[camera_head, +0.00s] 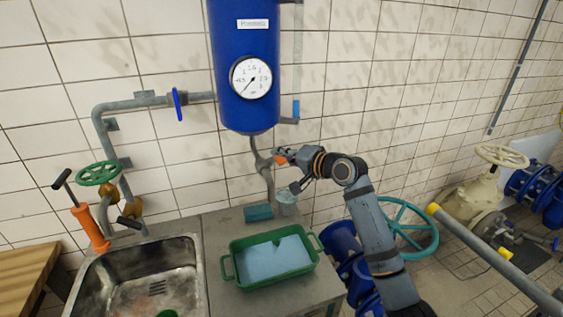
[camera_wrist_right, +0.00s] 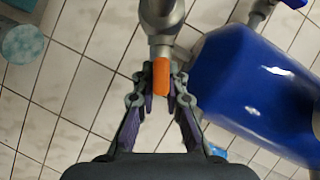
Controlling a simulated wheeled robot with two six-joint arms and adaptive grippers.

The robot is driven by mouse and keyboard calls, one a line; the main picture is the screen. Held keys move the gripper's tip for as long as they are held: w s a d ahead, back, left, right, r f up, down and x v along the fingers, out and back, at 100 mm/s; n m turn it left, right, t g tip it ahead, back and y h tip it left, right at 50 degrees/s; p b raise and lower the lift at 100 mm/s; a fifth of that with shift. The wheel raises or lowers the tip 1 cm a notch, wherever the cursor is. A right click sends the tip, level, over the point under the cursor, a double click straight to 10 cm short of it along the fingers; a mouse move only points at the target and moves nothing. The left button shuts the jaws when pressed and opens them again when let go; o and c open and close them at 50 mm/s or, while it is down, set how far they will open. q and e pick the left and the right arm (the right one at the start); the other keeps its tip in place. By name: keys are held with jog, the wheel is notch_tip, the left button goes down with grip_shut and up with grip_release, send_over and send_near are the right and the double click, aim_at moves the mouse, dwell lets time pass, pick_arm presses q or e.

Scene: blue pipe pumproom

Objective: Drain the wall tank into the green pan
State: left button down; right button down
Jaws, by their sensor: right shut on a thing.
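The blue wall tank (camera_head: 243,105) hangs on the tiled wall with a round gauge (camera_head: 251,77) on its front. A grey drain pipe (camera_head: 264,165) runs down from its bottom. My right gripper (camera_head: 287,158) is shut on the orange valve handle (camera_head: 280,159) at this pipe. In the right wrist view the orange handle (camera_wrist_right: 161,78) sits between the two fingertips, below a grey metal fitting (camera_wrist_right: 160,22). The green pan (camera_head: 230,271) stands on the counter under the pipe. A light blue surface (camera_head: 270,260) fills much of its inside. My left gripper is not in view.
A steel sink (camera_head: 195,275) is left of the pan. A teal block (camera_head: 258,213) and a small pale blue container (camera_head: 287,198) are behind the pan. A green handwheel (camera_head: 98,173) and an orange hand pump (camera_head: 88,226) stand at the left. Pipes and wheels crowd the right.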

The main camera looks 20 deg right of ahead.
dwell(0.3)
jog(key=c, duration=1.4)
grip_release()
jog(key=shift+s+d, duration=0.1)
jog(key=shift+s, duration=0.05)
jog(key=v, duration=1.1)
jog(key=shift+s+d, duration=0.15)
jog(key=shift+s, duration=0.2)
